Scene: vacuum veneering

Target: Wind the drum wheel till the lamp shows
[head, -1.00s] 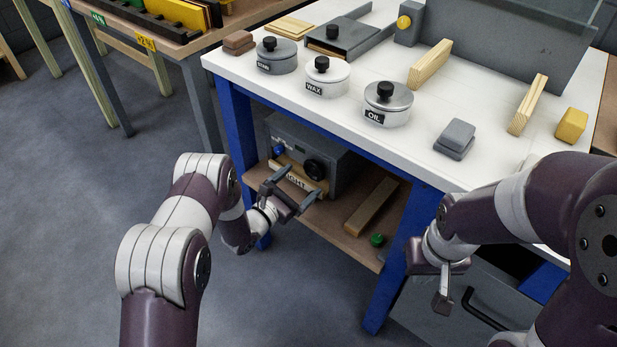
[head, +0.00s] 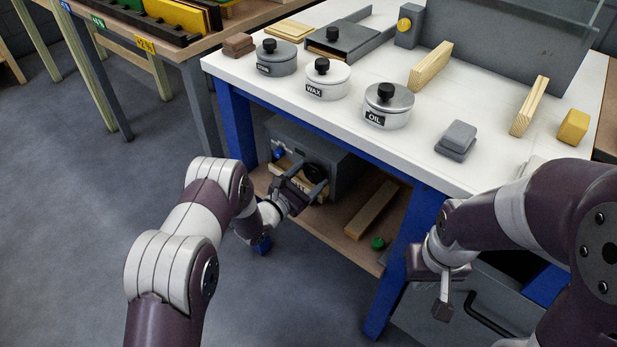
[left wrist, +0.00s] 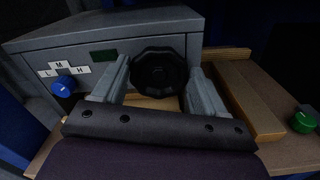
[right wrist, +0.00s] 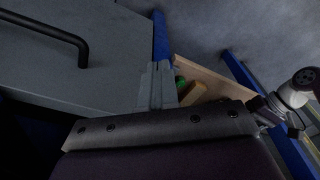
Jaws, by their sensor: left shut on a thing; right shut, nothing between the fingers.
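The black lobed drum wheel (left wrist: 160,72) is on the front of a grey box (head: 300,135) on the shelf under the white bench. It also shows in the head view (head: 315,171), partly hidden. My left gripper (head: 306,179) is shut on the wheel, with one finger on either side of it in the left wrist view. A small dark green panel (left wrist: 104,55) sits on the box's face; no lit lamp shows. My right gripper (head: 442,308) is shut and empty, in front of the grey cabinet below the bench.
A blue knob (left wrist: 64,86) with L, M, H marks is left of the wheel. A wooden bar (head: 371,208) and a green knob (head: 378,243) are on the shelf to the right. Blue bench legs (head: 400,270) flank the shelf. Labelled tins (head: 388,105) stand on the bench top.

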